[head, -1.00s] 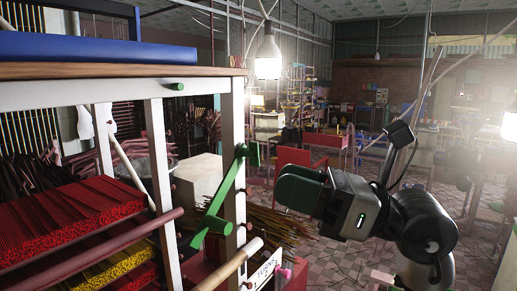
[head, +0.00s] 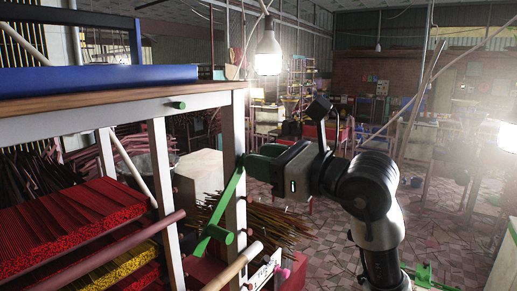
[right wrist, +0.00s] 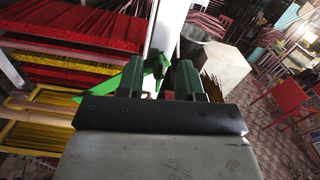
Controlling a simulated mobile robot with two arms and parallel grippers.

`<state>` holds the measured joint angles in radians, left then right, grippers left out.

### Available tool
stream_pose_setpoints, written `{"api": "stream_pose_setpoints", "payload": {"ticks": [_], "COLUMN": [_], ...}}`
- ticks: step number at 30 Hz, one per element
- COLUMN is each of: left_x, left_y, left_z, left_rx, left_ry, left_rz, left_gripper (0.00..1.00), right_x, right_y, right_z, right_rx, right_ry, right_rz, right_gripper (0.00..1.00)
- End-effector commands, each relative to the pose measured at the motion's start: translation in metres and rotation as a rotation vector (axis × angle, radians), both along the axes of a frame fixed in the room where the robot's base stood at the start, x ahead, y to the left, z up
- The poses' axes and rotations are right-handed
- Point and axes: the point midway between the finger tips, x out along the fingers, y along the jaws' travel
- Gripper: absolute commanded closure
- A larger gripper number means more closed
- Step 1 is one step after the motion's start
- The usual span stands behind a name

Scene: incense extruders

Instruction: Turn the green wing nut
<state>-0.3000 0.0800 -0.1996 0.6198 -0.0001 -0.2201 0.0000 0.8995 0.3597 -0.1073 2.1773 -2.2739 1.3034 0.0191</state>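The green wing nut (head: 229,197) is a long green bar, slanted on the front of a white post of the wooden rack. Its lower end with a round knob shows, while its upper end is partly covered by my right gripper (head: 256,162). In the right wrist view, the wing nut (right wrist: 156,66) shows just past and between the two green fingers of my right gripper (right wrist: 159,80). The fingers stand apart with a gap between them. I cannot tell whether they touch the nut. My left gripper is not in view.
The rack's white post (head: 234,130) stands right beside the gripper. Bundles of red sticks (head: 70,225) and yellow sticks (head: 105,268) lie on its shelves. A wooden rod (head: 228,268) sticks out below the nut. A lamp bulb (head: 268,55) hangs above.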

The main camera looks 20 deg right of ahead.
Motion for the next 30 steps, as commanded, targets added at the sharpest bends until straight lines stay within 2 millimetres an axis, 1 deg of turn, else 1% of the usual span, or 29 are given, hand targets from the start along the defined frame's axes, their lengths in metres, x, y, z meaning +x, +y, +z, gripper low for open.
{"api": "stream_pose_setpoints", "payload": {"ticks": [1,4,13,20,30], "left_x": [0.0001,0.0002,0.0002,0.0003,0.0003], "left_y": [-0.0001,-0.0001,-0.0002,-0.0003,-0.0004], "left_z": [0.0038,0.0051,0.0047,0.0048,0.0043], "left_rx": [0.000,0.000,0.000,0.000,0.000], "left_ry": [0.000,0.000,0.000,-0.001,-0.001], "left_rz": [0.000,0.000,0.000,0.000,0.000], "left_gripper": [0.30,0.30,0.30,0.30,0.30], "right_x": [0.0041,0.0084,0.0099,0.0098,0.0099], "right_y": [0.0037,0.0071,0.0083,0.0081,0.0078], "right_z": [0.0011,0.0004,-0.0008,-0.0007,-0.0006], "right_rx": [0.001,0.001,-0.001,0.000,0.016], "right_ry": [0.004,0.001,-0.001,0.000,0.012], "right_rz": [0.002,0.001,0.001,0.001,0.000], "right_gripper": [0.64,0.64,0.64,0.99,1.00]}}
